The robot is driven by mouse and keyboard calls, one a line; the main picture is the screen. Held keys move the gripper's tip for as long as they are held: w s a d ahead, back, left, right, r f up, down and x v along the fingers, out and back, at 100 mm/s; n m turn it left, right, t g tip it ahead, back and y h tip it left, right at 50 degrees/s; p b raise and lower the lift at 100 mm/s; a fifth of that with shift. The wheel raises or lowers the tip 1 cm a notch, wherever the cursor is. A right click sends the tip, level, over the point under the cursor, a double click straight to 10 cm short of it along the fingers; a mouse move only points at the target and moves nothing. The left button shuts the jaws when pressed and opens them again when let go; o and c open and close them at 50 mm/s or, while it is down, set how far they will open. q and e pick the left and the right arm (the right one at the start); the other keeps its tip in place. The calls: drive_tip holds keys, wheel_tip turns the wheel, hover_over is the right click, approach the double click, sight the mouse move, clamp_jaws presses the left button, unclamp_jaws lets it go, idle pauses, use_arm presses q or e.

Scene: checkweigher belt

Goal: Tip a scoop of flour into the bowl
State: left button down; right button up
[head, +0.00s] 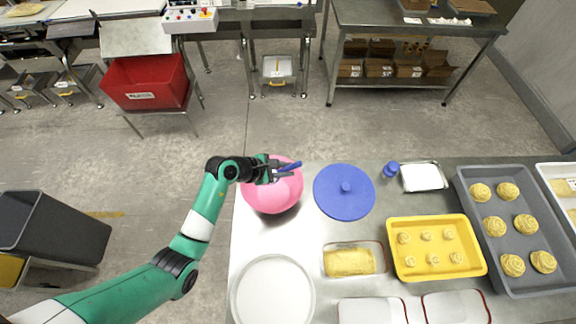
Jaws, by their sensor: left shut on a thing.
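A pink bowl (270,200) stands at the back left corner of the steel table. My left gripper (280,171) is over the bowl's far part, shut on a blue scoop (291,166). Only a short blue part of the scoop shows, pointing right; the gripper hides the rest. I cannot tell whether flour is in it. A round white-filled container (272,291), possibly of flour, stands at the table's front left. My right gripper is not in view.
A blue round lid (344,203) lies right of the bowl. A loaf dish (353,260), a yellow tray (436,270) and a grey tray (506,270) of buns fill the middle and right. A small blue-capped item (391,169) stands near the back edge.

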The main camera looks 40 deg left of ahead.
use_arm(q)
drive_tip(key=s+t+b, duration=0.1)
drive_tip(key=t+b, duration=0.1)
drive_tip(key=b, duration=0.1)
drive_tip(key=s+m+t+b, duration=0.1)
drive_tip(key=t+b, duration=0.1)
drive_tip(key=b, duration=0.2)
drive_tip(key=s+m+t+b, duration=0.1)
drive_tip(key=t+b, duration=0.2)
drive_tip(key=b, duration=0.1)
drive_tip(key=shift+d+r, duration=0.25)
drive_tip(key=shift+d, duration=0.1)
drive_tip(key=shift+w+r, duration=0.1)
drive_tip(key=shift+w, duration=0.05)
idle(0.3)
